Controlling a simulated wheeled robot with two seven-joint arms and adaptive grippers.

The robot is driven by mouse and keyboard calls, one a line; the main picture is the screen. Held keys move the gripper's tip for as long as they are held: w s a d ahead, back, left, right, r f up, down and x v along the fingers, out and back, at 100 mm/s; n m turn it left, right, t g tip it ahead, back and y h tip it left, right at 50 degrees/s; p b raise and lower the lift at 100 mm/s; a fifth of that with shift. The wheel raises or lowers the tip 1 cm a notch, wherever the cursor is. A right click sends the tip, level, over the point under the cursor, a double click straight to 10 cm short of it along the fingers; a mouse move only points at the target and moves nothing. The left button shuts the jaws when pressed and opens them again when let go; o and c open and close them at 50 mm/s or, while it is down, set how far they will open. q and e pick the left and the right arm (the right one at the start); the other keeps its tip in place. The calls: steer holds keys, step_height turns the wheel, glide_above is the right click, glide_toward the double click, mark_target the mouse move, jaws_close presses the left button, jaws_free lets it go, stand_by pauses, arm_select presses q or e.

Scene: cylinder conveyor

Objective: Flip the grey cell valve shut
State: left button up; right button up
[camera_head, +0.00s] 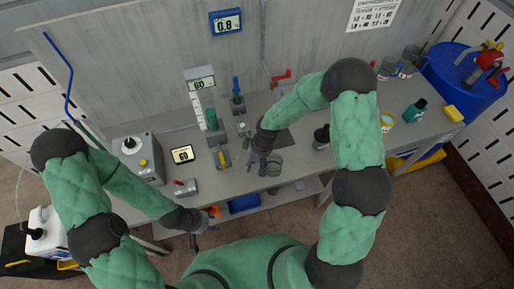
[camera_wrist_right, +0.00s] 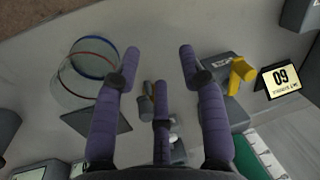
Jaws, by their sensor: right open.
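A small grey fitting with a grey handle (camera_wrist_right: 147,103) shows between my right fingers in the right wrist view; it looks like the grey cell valve, though the handle's position is hard to read. In the head view a small grey fitting (camera_head: 243,130) stands on the bench just left of my right gripper. My right gripper (camera_head: 262,158) is open and empty above the bench; its spread purple fingers also show in the wrist view (camera_wrist_right: 160,54). My left gripper (camera_head: 199,231) hangs at the bench's front edge, away from the valves; its jaws are too small to read.
A clear beaker (camera_wrist_right: 88,72) is close to my right fingers. A yellow-handled valve (camera_head: 220,154), blue-handled valve (camera_head: 237,90), red-handled valve (camera_head: 184,186), green-filled cylinder (camera_head: 211,118) and 60 display (camera_head: 182,154) stand nearby. A blue drum (camera_head: 462,82) is at right.

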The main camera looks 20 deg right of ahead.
steer(key=w+d+r+n+h, duration=0.2)
steer(key=w+d+r, duration=0.1)
steer(key=w+r, duration=0.55)
steer(key=shift+t, duration=0.3)
steer(key=f, duration=0.3)
steer(key=s+f, duration=0.1)
steer(key=f, duration=0.2)
steer(key=s+f+p, duration=0.1)
steer(key=f, duration=0.2)
steer(key=shift+f, duration=0.1)
steer(key=shift+w+a, duration=0.1)
jaws_close()
